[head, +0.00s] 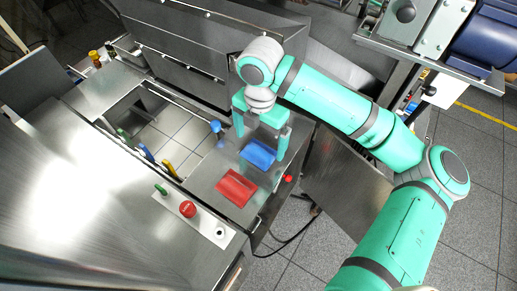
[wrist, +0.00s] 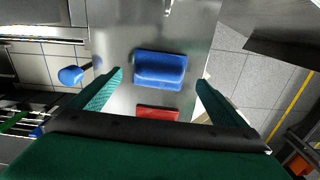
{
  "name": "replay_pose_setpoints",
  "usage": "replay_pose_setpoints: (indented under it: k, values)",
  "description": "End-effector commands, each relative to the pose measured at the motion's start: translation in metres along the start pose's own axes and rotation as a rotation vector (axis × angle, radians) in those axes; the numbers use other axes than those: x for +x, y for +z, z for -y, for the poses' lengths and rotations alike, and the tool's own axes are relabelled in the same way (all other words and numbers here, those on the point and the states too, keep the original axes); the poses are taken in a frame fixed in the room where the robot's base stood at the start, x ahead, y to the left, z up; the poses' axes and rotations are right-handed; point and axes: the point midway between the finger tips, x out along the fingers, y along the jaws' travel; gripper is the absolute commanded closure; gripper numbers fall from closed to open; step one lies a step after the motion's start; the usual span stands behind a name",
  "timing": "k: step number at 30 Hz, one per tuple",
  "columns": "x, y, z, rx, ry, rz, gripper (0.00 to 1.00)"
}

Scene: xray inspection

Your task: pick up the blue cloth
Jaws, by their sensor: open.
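The blue cloth (head: 258,154) lies on a steel surface, beside a red cloth (head: 236,188) of similar size. In the wrist view the blue cloth (wrist: 160,69) lies ahead of my gripper, between the lines of its two fingers, with the near part of the red cloth (wrist: 157,113) closer to the gripper body. My gripper (head: 262,147) is open and empty, with one finger on each side of the blue cloth in the head view. The fingers also show in the wrist view (wrist: 160,80). Whether the fingertips touch the surface cannot be told.
A blue knob (head: 215,126) stands at the surface's left edge, next to a square opening. Colored handles (head: 144,152) line the opening. A red button (head: 188,208) sits on the front panel and a small red knob (head: 288,178) on the right edge. A steel housing (head: 200,45) rises behind.

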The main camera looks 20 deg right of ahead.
Motion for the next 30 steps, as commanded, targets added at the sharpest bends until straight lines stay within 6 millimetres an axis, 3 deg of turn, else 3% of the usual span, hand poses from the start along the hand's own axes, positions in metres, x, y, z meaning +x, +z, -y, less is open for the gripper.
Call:
replay_pose_setpoints:
  k: [7, 17, 22, 30]
  values:
    - [0.033, 0.0, -0.002, 0.003, 0.0, -0.001, 0.04]
    - [0.04, 0.0, -0.002, 0.001, 0.0, -0.001, 0.04]
    - [0.039, 0.0, -0.002, 0.001, 0.0, -0.001, 0.45]
    - [0.039, 0.0, -0.002, 0.001, 0.0, -0.001, 0.48]
